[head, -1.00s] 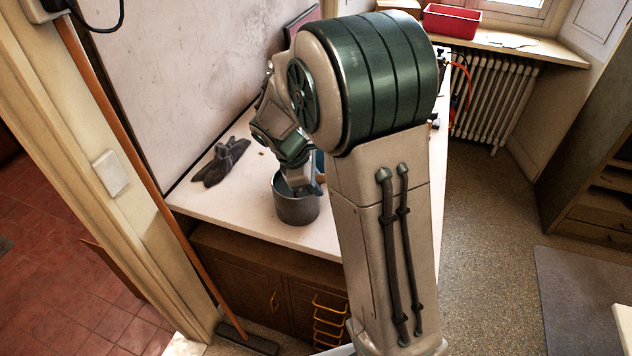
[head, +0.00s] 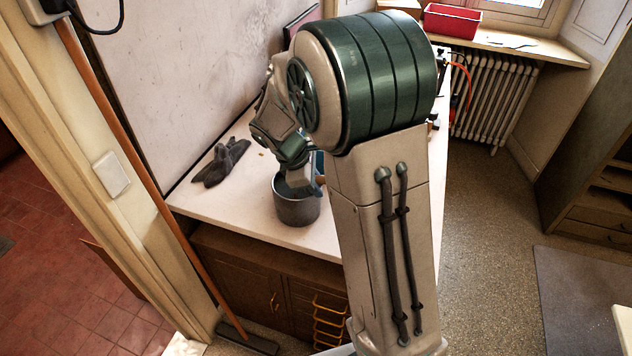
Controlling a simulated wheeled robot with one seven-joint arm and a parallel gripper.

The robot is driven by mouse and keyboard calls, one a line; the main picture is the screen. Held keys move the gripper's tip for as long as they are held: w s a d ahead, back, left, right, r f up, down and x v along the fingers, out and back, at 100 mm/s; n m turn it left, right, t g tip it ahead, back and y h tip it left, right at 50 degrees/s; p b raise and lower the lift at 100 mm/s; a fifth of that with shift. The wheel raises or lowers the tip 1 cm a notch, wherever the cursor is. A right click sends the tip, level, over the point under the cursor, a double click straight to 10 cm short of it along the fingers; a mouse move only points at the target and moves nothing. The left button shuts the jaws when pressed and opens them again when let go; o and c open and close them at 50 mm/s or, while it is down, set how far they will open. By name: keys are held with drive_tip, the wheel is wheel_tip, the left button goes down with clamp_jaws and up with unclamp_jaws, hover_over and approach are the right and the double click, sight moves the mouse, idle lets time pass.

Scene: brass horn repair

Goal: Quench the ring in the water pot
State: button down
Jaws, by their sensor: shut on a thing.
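The grey metal water pot (head: 296,210) stands upright on the white worktop, left of my arm's big green joint. My gripper (head: 308,185) points down at the pot's mouth, over its right part. The fingertips are at or below the rim, and I cannot tell how deep. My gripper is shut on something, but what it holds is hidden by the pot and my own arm. The ring does not show. The water surface cannot be made out.
Dark grey gloves (head: 222,162) lie on the worktop (head: 240,207) left of the pot. The wall is close behind. My arm hides much of the worktop's right side. A red bin (head: 452,21) sits on the far window sill, above a radiator (head: 492,100).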

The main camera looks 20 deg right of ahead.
drive_tip(key=shift+r+p, duration=2.1)
drive_tip(key=shift+r, duration=0.65)
wheel_tip(320, 180, up, 5)
drive_tip(key=p, duration=0.4)
